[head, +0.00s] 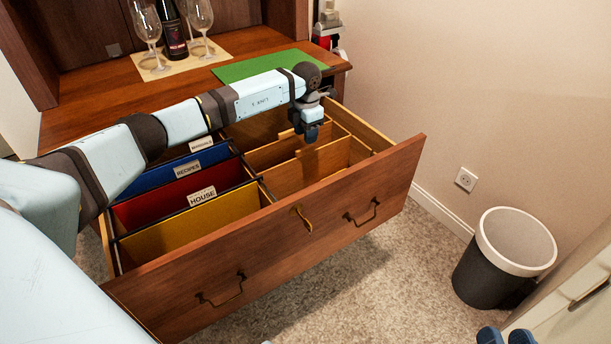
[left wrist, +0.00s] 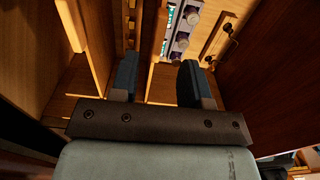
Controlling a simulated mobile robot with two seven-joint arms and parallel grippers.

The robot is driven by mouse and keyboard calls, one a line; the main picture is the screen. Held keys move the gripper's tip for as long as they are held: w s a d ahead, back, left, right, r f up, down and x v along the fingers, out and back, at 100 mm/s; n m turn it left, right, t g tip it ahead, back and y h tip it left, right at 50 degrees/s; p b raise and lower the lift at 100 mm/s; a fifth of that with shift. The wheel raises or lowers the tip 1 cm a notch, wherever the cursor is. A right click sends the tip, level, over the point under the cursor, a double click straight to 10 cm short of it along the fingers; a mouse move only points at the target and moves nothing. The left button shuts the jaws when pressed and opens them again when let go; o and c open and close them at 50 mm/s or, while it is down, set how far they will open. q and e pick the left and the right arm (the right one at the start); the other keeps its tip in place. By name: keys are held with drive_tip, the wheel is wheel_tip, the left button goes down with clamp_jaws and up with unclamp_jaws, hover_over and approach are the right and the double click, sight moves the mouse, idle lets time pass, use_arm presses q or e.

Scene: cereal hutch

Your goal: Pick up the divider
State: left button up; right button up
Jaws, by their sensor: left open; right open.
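Thin light-wood dividers stand in the right part of the open drawer (head: 350,188). One divider (head: 310,170) shows in the head view below my left gripper; I cannot tell which one the task means. My left gripper (head: 308,132) points down over this compartment, open. In the left wrist view its two dark blue fingers (left wrist: 158,75) are apart, with a wooden panel edge (left wrist: 152,45) seen between and beyond them. I cannot tell whether they touch it. My right gripper (head: 506,337) shows only its blue fingertips, apart, at the bottom right edge.
Hanging folders, including a yellow one (head: 195,220) labelled HOUSE, fill the drawer's left part. Above are a green mat (head: 262,66), wine glasses (head: 148,28) and a bottle (head: 173,30). A waste bin (head: 505,258) stands on the carpet at right. Small objects (left wrist: 183,30) lie in a neighbouring compartment.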

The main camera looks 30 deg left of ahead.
sight(305, 149)
use_arm(q)
drive_tip(key=shift+f+b, duration=0.3)
drive_tip(key=shift+f, duration=0.6)
wheel_tip(305, 149, down, 4)
drive_tip(key=shift+a+r+b, duration=0.1)
drive_tip(key=shift+b, duration=1.05)
drive_tip(key=shift+f, duration=0.4)
use_arm(e)
drive_tip(key=shift+w+d+f+n, duration=0.1)
drive_tip(key=shift+w+f+n, duration=0.1)
drive_tip(key=shift+f+n, duration=0.3)
drive_tip(key=shift+w+d+f+n, duration=0.1)
drive_tip(key=shift+w+f+n, duration=0.1)
drive_tip(key=shift+f, duration=0.45)
use_arm(q)
drive_tip(key=shift+r, duration=0.1)
drive_tip(key=shift+c, duration=0.4)
clamp_jaws()
